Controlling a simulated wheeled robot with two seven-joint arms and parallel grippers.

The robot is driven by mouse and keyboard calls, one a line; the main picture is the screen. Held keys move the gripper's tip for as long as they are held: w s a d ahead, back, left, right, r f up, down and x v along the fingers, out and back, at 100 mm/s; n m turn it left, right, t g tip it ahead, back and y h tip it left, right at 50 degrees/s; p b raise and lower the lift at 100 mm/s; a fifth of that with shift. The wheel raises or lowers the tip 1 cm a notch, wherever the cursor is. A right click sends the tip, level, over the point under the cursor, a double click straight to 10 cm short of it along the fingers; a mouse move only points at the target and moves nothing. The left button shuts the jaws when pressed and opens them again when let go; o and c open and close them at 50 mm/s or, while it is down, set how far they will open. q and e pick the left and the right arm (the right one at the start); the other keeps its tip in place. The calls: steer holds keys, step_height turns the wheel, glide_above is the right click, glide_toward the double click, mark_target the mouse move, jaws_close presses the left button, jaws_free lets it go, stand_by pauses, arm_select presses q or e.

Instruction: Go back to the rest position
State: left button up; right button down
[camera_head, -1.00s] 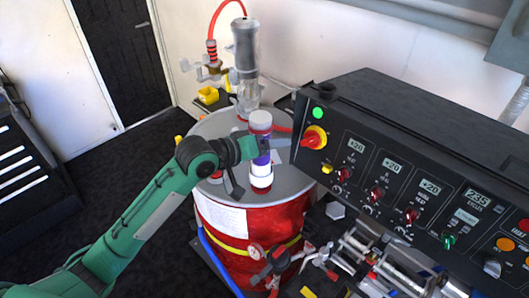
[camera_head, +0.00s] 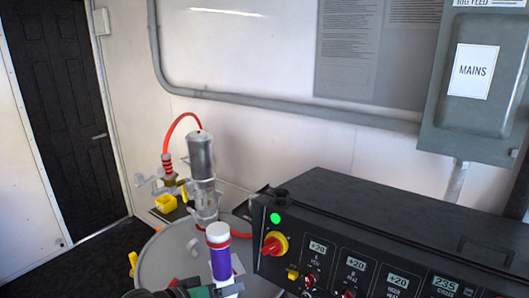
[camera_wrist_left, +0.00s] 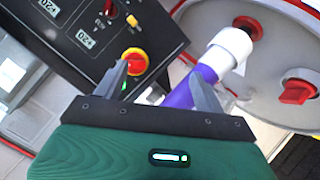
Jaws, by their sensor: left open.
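A purple cylinder with a white cap (camera_head: 220,262) stands upright on the grey drum lid (camera_head: 165,262). It also shows in the wrist view (camera_wrist_left: 190,92), where its purple part lies between and beyond my fingers. My left gripper (camera_wrist_left: 157,75) is open, with the fingers spread. I cannot tell whether either finger touches the cylinder. In the head view only a dark and green part of my left arm shows at the bottom edge, beside the cylinder's base. My right gripper is in neither view.
The black control panel (camera_head: 350,235), with a red and yellow rotary switch (camera_head: 274,244), stands close right of the cylinder. A clear and metal pump unit (camera_head: 202,165) with a red hose is behind it. Red caps (camera_wrist_left: 297,92) sit on the lid. A grey mains box (camera_head: 480,75) hangs on the wall.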

arm_select(q)
steer(key=s+a+f+m+g+y, duration=0.1)
steer(key=s+a+f+g+y, duration=0.2)
steer(key=s+f, duration=0.45)
steer(key=s+a+f+g+y, duration=0.15)
steer(key=s+a+f, duration=0.3)
steer(key=s, duration=0.55)
steer(key=s+a+f+m+g+y, duration=0.1)
steer(key=s+a+f+y, duration=0.25)
steer(key=s+f, duration=0.4)
step_height(320, 180, down, 31)
steer(key=s+g+b, duration=0.2)
steer(key=s+a+f+b, duration=0.1)
steer(key=s+a+f, duration=0.1)
steer(key=s+f, duration=0.7)
steer(key=s+a+f+g+b, duration=0.1)
steer(key=s+a+f, duration=0.1)
steer(key=s+f, duration=0.8)
step_height(320, 180, down, 3)
steer(key=shift+s+a+f, duration=0.15)
steer(key=shift+s+f, duration=0.05)
